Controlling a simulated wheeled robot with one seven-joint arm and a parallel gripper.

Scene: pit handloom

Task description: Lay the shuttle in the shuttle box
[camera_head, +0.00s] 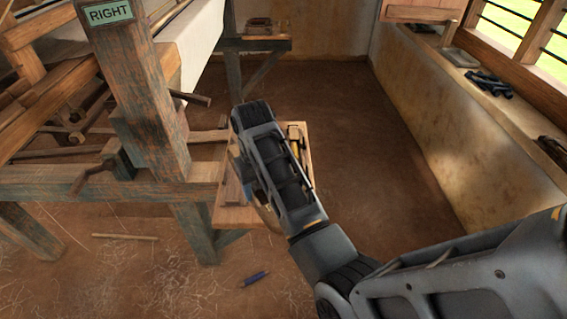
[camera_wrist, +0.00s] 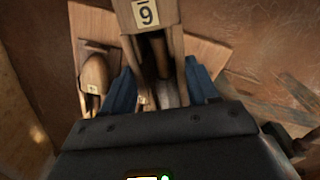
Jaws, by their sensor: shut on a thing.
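In the wrist view my gripper (camera_wrist: 160,92) has its two blue fingers on either side of a wooden shuttle-like piece with a "9" label (camera_wrist: 146,13). It is shut on this piece, which has a dark hollow along its middle. A second rounded wooden piece with a small pale label (camera_wrist: 94,75) lies to the left, on or in a wooden holder. Which piece of wood is the shuttle box I cannot tell.
A blue object (camera_head: 255,278) and a stick (camera_head: 125,237) lie on the floor. The floor behind the bench (camera_head: 340,120) is clear.

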